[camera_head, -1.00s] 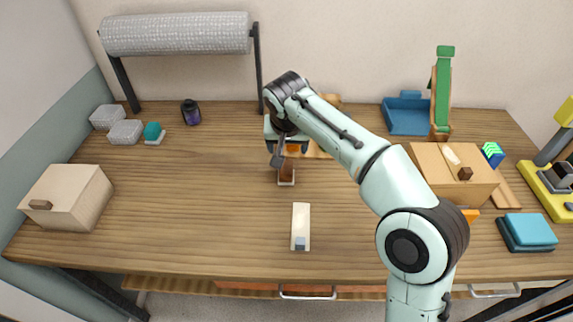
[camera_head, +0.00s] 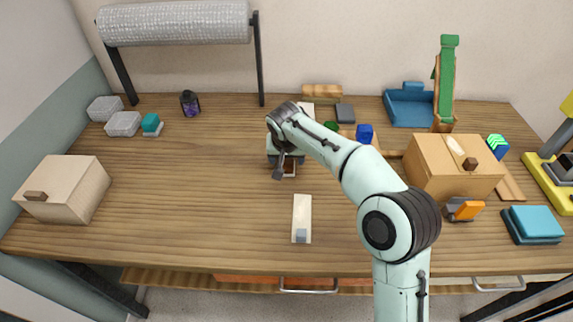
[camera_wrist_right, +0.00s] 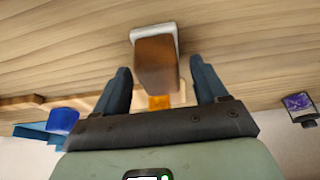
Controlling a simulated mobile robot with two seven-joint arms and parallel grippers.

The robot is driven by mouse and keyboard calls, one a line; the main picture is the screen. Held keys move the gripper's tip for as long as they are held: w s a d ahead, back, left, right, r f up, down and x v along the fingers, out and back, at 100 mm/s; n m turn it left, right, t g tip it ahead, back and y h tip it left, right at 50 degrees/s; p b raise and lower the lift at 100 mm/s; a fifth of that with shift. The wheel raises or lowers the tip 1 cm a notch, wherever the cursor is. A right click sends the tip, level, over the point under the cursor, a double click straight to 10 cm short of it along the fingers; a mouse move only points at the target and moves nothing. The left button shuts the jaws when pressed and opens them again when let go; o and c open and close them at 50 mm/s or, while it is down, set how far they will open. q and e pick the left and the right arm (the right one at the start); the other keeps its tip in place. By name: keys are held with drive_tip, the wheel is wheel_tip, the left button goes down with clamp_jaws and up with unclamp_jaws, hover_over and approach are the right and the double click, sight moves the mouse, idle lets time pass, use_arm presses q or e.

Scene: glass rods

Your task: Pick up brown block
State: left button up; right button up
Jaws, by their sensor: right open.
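The brown block (camera_wrist_right: 155,62) stands on a small pale base (camera_wrist_right: 172,32) on the wooden table in the right wrist view. My right gripper (camera_wrist_right: 160,66) is open, with one dark finger on either side of the block in the wrist view. Gaps show between block and fingers. An orange patch shows behind the block, between the fingers. My left gripper is not in view.
A cream block with a grey end (camera_head: 301,218) lies in front of the gripper. A blue block (camera_head: 364,133) and a dark grey block (camera_head: 345,113) lie behind my arm. A wooden box (camera_head: 452,166) stands to the right. The table's left-middle is clear.

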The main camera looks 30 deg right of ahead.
drive_tip(key=c, duration=1.2)
drive_tip(key=shift+r, duration=0.1)
use_arm(q)
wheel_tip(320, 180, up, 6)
drive_tip(key=p, duration=0.7)
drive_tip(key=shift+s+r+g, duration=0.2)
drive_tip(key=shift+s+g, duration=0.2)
use_arm(e)
drive_tip(key=shift+r, duration=9.95)
